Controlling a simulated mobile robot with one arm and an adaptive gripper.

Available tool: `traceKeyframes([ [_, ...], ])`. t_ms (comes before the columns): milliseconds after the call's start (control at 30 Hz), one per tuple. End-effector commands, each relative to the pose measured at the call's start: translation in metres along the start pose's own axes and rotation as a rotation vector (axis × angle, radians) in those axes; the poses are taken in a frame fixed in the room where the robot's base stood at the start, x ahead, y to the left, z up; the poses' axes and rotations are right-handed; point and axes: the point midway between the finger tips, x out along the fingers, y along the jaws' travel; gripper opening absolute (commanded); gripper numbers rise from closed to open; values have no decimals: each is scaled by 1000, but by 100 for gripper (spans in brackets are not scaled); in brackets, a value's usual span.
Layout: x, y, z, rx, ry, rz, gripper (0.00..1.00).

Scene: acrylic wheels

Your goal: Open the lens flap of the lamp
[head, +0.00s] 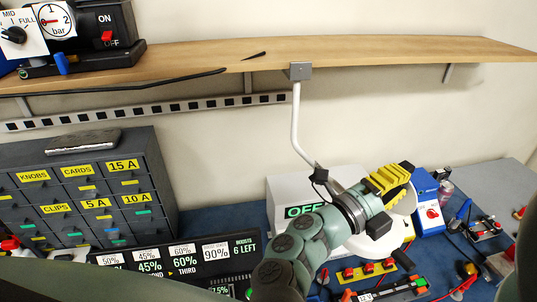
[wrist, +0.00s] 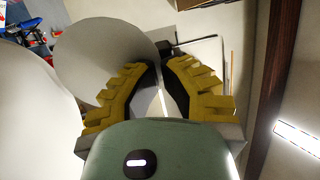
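The lamp hangs from the shelf on a white bent arm (head: 297,118). Its pale round head (head: 362,243) is partly hidden behind my gripper and arm in the head view. In the wrist view, a pale round disc (wrist: 105,50) lies just beyond the left fingertip, and a larger white round surface (wrist: 35,110) fills the left side. I cannot tell for sure which is the lens flap. My gripper (head: 404,170) is at the lamp. In the wrist view its yellow fingers (wrist: 161,66) curve close together at the tips with a narrow gap; contact with the disc is unclear.
A wooden shelf (head: 340,52) runs above, carrying a gauge box (head: 80,33). A drawer cabinet (head: 85,190) and a percentage board (head: 185,262) stand left. A blue device (head: 430,200) and loose tools crowd the right.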

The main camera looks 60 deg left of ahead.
Motion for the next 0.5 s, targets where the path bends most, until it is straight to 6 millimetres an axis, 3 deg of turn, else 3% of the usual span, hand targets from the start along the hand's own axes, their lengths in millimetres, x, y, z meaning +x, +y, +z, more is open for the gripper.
traceKeyframes([
  [500,22,2,-2,-1,6,-3,0],
])
